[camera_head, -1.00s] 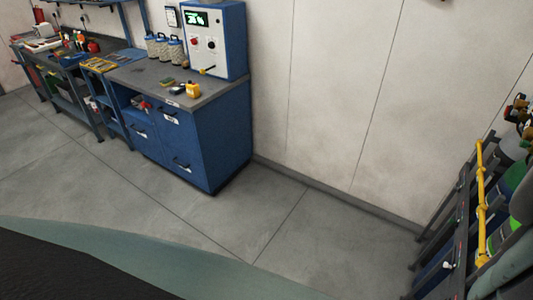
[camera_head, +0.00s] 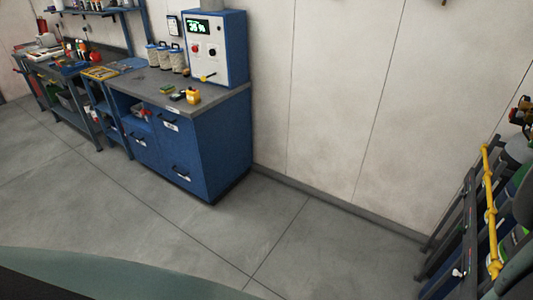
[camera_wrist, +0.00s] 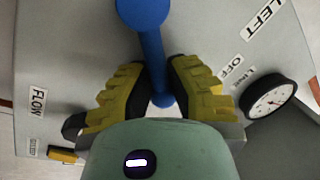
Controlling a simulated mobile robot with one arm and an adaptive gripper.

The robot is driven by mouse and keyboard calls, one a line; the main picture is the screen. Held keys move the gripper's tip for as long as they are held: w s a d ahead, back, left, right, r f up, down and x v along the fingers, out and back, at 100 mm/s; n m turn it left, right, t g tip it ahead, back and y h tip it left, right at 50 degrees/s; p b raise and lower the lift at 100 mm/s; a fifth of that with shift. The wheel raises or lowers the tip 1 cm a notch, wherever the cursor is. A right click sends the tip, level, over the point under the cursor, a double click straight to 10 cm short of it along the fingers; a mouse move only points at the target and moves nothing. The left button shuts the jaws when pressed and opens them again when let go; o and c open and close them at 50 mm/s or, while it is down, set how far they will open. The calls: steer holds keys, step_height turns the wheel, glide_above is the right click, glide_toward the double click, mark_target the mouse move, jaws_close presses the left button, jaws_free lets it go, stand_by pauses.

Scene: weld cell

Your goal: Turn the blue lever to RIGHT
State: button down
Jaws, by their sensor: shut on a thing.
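The blue lever (camera_wrist: 151,45) shows in the wrist view on a grey panel (camera_wrist: 70,50). Its round hub is at the top edge, and its shaft runs down and slightly right to a rounded end. My gripper (camera_wrist: 161,82) has its yellow ribbed fingers on either side of the shaft near that end, shut on it. A LEFT label (camera_wrist: 262,18) lies at the upper right and an OFF label (camera_wrist: 232,69) lies right of the lever. No RIGHT label is in view. The lever and gripper are not in the head view.
A round gauge (camera_wrist: 268,101) sits right of my gripper, and a FLOW label (camera_wrist: 38,102) lies at the left. In the head view, a blue cabinet (camera_head: 220,140) carries a control box (camera_head: 216,48). A yellow-railed rack (camera_head: 490,210) stands at the right. The floor between is clear.

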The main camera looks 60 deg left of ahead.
steer(key=shift+s+d+r, duration=0.25)
steer(key=shift+r, duration=0.05)
steer(key=c, duration=1.1)
jaws_free()
steer(key=shift+c, duration=0.2)
steer(key=shift+o, duration=1)
steer(key=shift+w+a+f, duration=0.1)
steer(key=shift+f, duration=0.1)
steer(key=v, duration=1.2)
steer(key=shift+w, duration=0.1)
